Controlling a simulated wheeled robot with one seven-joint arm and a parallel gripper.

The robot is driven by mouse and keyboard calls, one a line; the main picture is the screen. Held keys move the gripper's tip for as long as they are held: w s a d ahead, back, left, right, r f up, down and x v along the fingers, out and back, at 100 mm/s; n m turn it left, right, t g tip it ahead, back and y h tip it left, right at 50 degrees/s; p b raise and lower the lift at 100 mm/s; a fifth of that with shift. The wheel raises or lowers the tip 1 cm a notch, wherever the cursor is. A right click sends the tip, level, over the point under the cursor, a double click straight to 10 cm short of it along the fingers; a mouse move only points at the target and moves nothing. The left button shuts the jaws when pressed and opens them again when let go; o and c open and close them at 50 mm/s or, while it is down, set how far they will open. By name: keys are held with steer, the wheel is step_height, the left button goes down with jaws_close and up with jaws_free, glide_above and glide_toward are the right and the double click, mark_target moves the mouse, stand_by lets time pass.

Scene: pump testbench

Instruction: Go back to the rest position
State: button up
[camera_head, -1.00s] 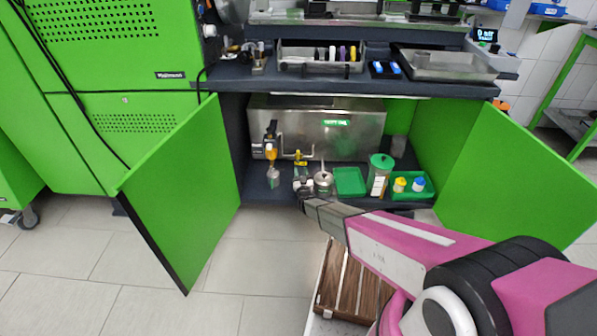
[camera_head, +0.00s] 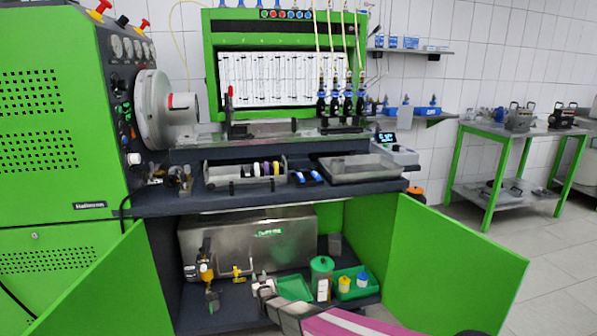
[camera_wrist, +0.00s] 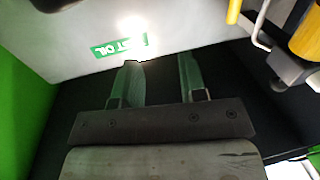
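My gripper (camera_wrist: 160,78) shows in the wrist view with its two fingers apart and nothing between them. It points toward the steel oil tank (camera_wrist: 195,22), whose green label is partly lit by a bright glare. In the head view my arm (camera_head: 345,322) enters from the bottom edge and reaches into the open green cabinet, at the front of its floor. The gripper end is small there, and its fingers cannot be made out clearly. The tank (camera_head: 220,242) stands at the back of the cabinet.
Open doors flank the cabinet: left (camera_head: 100,285) and right (camera_head: 450,265). A green-lidded jar (camera_head: 321,280), a green tray (camera_head: 294,288) and a yellow-topped fitting (camera_head: 206,271) stand inside. The dark worktop (camera_head: 150,203) overhangs it. Open floor (camera_head: 550,270) lies at right.

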steer(key=s+d+r+m+g+h, duration=0.1)
steer(key=s+d+r+g, duration=0.15)
steer(key=d, duration=0.45)
steer(key=s+d+r+g+h, duration=0.2)
steer(key=d+r, duration=0.2)
steer(key=d, duration=0.3)
steer(key=s+d+r+m+g+h, duration=0.1)
steer(key=s+d+r+g, duration=0.2)
steer(key=d, duration=0.4)
steer(key=s+d+r+m+g+h, duration=0.1)
steer(key=s+d+r+g, duration=0.3)
steer(key=s, duration=0.7)
steer(key=s+d+r+m+g+h, duration=0.1)
steer(key=s+d+r+g, duration=0.4)
steer(key=s+d+r, duration=0.3)
steer(key=s+d, duration=0.3)
steer(key=d, duration=0.2)
steer(key=shift+d+m+h, duration=0.3)
steer(key=shift+h, duration=0.1)
